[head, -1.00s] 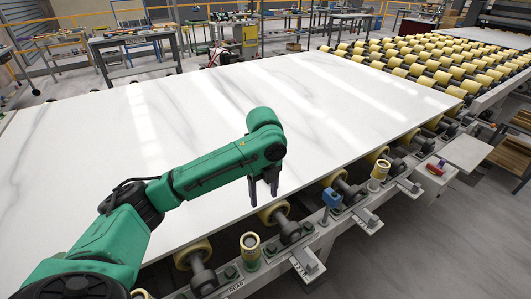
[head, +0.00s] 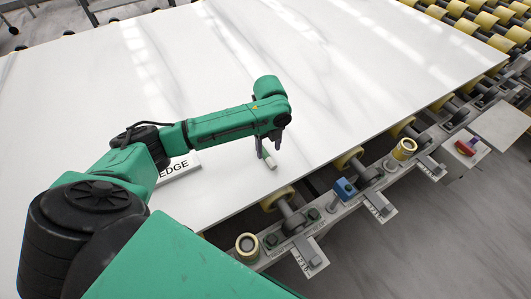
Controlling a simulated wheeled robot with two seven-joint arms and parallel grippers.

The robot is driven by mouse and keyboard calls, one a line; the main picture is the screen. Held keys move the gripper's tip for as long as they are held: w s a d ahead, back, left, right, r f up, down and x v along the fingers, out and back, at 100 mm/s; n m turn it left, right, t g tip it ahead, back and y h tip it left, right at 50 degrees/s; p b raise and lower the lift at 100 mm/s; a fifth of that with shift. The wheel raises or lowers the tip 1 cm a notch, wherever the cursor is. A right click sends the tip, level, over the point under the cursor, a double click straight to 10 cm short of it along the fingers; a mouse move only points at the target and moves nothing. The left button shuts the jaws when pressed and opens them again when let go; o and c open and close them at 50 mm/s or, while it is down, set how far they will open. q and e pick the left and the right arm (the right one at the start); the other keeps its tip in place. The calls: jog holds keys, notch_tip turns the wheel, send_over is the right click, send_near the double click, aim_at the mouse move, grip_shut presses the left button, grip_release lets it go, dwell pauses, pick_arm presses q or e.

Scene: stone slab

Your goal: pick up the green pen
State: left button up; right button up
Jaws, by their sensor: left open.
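My left gripper (head: 269,146) is open, its dark fingers pointing down over the white marble slab near its front edge. A small pale-green, pen-like cylinder (head: 268,160) lies on the slab right by the fingertips. It looks like the green pen, though it is small and its far part may be hidden by the gripper. I cannot tell whether the fingers touch it. My right gripper is not in view.
The white slab (head: 330,90) is broad and mostly clear. A white block lettered "EDGE" (head: 180,168) lies on it beside my left arm. Along the front edge are yellow rollers (head: 277,198), a blue block (head: 345,188), and a red item (head: 466,147) on a side plate.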

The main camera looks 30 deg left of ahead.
aim_at(269, 158)
pick_arm(q)
notch_tip(269, 158, down, 4)
jog(key=shift+f+p, duration=0.2)
jog(key=shift+p, duration=0.25)
jog(key=shift+d+f, duration=0.1)
jog(key=shift+c, duration=0.9)
grip_shut()
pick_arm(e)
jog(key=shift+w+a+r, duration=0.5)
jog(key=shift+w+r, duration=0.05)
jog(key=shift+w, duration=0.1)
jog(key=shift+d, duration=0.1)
